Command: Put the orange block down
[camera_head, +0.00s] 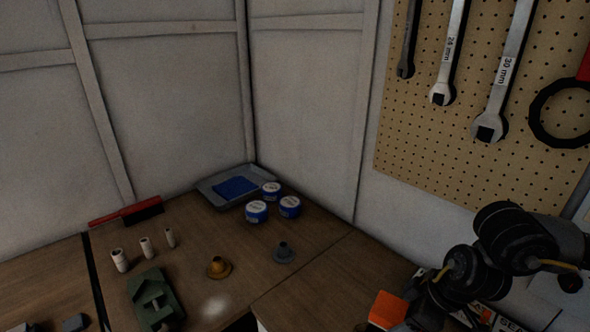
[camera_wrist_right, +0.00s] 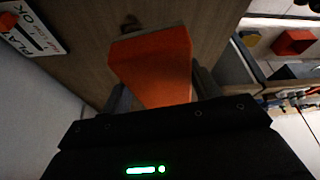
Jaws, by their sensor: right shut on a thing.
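The orange block (camera_wrist_right: 152,66) is held between the fingers of my right gripper (camera_wrist_right: 158,92) in the right wrist view. One finger shows on each side of it. In the head view the orange block (camera_head: 387,309) shows at the lower right, in front of my right arm, near the right part of the wooden table (camera_head: 325,275). The gripper's fingers are mostly hidden there. I cannot tell whether the block touches the table. My left gripper does not show in either view.
A green part (camera_head: 153,297), a yellow flanged piece (camera_head: 219,267) and a grey flanged piece (camera_head: 284,253) stand on the table. Blue-and-white tins (camera_head: 256,211) and a grey tray (camera_head: 211,191) are at the back corner. A printed sign (camera_wrist_right: 30,27) lies near the block.

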